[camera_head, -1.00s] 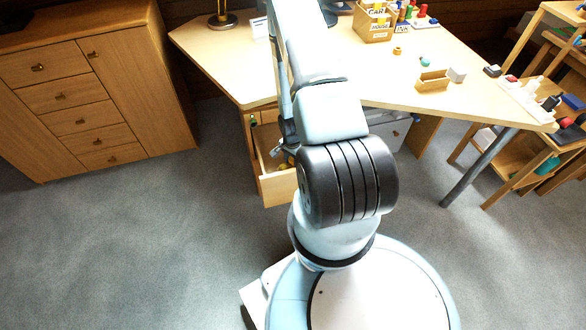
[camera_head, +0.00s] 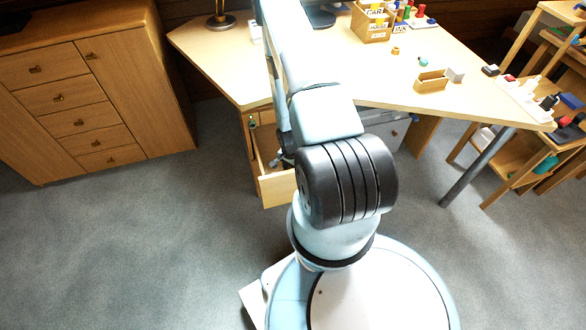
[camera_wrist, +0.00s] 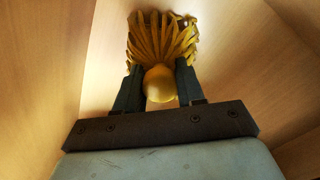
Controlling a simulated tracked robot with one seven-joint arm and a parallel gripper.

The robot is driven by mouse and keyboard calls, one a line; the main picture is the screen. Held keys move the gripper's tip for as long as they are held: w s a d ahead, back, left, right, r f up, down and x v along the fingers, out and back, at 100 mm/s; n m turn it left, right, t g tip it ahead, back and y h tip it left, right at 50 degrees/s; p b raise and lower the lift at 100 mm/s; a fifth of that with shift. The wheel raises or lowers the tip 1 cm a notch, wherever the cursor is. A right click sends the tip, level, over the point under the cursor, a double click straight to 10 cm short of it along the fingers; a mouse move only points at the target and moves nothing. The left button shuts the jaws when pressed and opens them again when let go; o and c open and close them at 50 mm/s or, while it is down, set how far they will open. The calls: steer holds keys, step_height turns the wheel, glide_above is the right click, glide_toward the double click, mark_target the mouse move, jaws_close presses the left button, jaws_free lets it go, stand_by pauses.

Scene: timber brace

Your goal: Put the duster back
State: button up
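The duster, a bundle of yellow strands (camera_wrist: 160,38) with a rounded yellow handle end (camera_wrist: 160,84), shows in the wrist view. My gripper (camera_wrist: 160,88) has a dark finger against each side of the handle end and looks shut on it. Light wooden surfaces surround the duster, seemingly the inside of the open drawer. In the head view that drawer (camera_head: 277,190) is pulled out under the desk, left of my arm. My arm hides much of the drawer there, and the duster cannot be made out.
The desk (camera_head: 215,70) bears a lamp base (camera_head: 221,21), a labelled wooden box (camera_head: 372,24), a small open box (camera_head: 431,82) and small blocks. A wooden cabinet (camera_head: 90,95) stands left. Shelving (camera_head: 530,160) stands right. The carpet (camera_head: 130,250) is clear at front left.

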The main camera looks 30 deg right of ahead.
steer(key=o, duration=0.4)
step_height(320, 180, up, 12)
steer(key=shift+r, duration=0.1)
stand_by(0.7)
steer(key=w+a+r+n+t, duration=0.1)
steer(key=w+a+r+n, duration=0.15)
steer(key=r, duration=1.05)
steer(key=w+a+r+n+t, duration=0.15)
steer(key=w+r, duration=0.25)
steer(key=r, duration=0.8)
steer(key=s+a+r+n, duration=0.2)
steer(key=r, duration=0.7)
steer(key=s+a+r+n, duration=0.1)
steer(key=s+a+r, duration=0.1)
steer(key=r, duration=0.7)
steer(key=s+a+r+n+t, duration=0.1)
steer(key=s+a+r+n, duration=0.1)
steer(key=s+r, duration=0.3)
steer(key=s+a+r+n+t, duration=0.1)
steer(key=s+a+r+n, duration=0.1)
steer(key=s+r, duration=0.4)
steer(key=s+a+r+n+t, duration=0.1)
steer(key=s+a+r+n, duration=0.1)
steer(key=s+r, duration=0.4)
steer(key=shift+s+a+r+n, duration=0.15)
steer(key=shift+s+a, duration=0.1)
steer(key=shift+s, duration=0.4)
steer(key=shift+s+a+r+n, duration=0.15)
steer(key=shift+s+a, duration=0.1)
steer(key=shift+s, duration=0.4)
